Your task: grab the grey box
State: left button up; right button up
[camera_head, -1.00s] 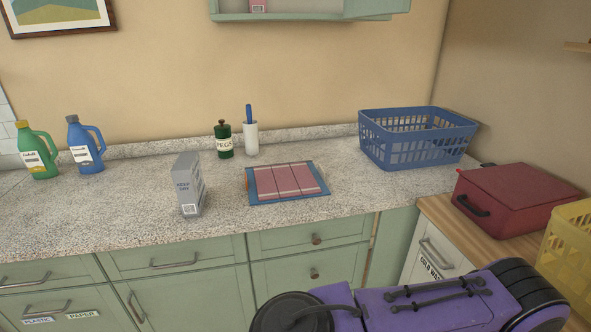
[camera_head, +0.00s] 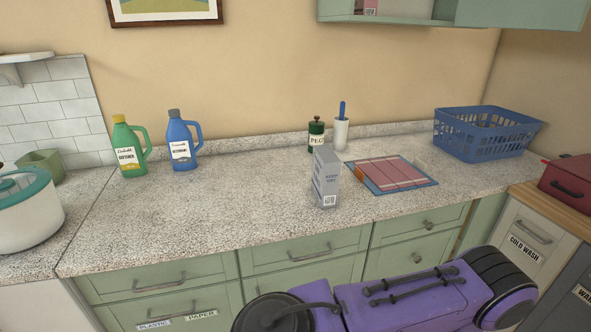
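The grey box (camera_head: 326,178) stands upright on the speckled countertop (camera_head: 220,213), near its front edge, with printed text and a small code label on its faces. A purple arm of mine crosses the lower right of the view, below the counter front and apart from the box. Neither of my grippers shows in this view, so their state is hidden.
A green softener bottle (camera_head: 129,150) and a blue detergent bottle (camera_head: 183,143) stand back left. A blue basket (camera_head: 487,134) is back right. The counter left of the box is clear.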

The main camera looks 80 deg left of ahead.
aim_at(326, 165)
jog(key=u, duration=1.55)
